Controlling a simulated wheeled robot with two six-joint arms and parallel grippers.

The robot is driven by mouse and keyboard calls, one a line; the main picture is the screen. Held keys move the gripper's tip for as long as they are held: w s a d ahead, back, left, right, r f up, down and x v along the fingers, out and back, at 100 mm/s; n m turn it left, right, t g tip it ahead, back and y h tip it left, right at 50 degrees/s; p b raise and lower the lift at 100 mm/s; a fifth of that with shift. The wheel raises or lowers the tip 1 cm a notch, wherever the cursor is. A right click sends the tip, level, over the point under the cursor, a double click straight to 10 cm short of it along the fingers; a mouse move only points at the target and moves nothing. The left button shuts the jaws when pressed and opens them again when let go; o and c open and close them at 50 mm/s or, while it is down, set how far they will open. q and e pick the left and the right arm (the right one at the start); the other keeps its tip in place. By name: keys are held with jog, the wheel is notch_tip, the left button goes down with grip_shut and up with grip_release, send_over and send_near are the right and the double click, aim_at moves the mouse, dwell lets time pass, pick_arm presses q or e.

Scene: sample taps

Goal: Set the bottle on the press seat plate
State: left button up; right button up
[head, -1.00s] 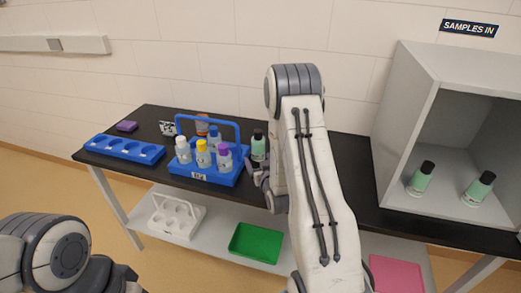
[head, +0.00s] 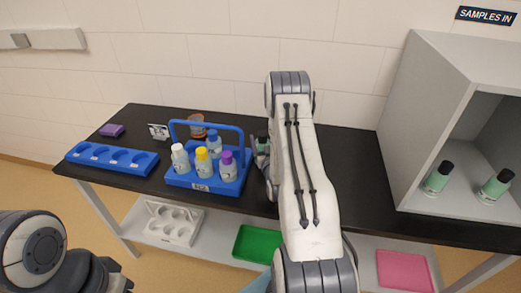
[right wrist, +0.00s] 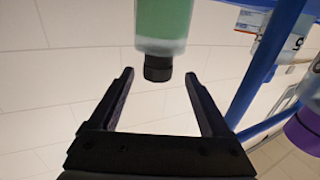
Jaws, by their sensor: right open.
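A green bottle with a black cap (right wrist: 166,22) shows upside down in the right wrist view. Its cap lies between the fingertips of my right gripper (right wrist: 159,75), with a gap on each side. The fingers are open and empty. In the head view my right gripper (head: 262,156) is beside the blue carrier, and only part of the bottle's dark cap (head: 262,139) shows behind it. Two more green bottles with black caps (head: 437,178) (head: 495,187) stand in the grey cabinet at right. My left gripper (head: 112,277) is partly visible at lower left, its jaws unclear. I see no press seat plate.
A blue carrier (head: 203,184) with a tall handle holds several capped bottles, close left of my right gripper. A blue rack (head: 110,158) lies at the table's left. Below are a white rack, a green tray (head: 257,243) and a pink tray (head: 404,270). The grey cabinet (head: 400,130) bounds the right.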

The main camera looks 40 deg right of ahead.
aim_at(262, 133)
jog(key=shift+w+d, duration=0.25)
jog(key=shift+d, duration=0.1)
jog(key=p+x, duration=0.2)
jog(key=x, duration=0.2)
jog(key=shift+w+d+f, duration=0.1)
jog(key=shift+w+d, duration=0.05)
jog(key=shift+w, duration=0.1)
jog(key=shift+w+d+f, duration=0.1)
jog(key=shift+w, duration=0.2)
grip_shut()
dwell(0.8)
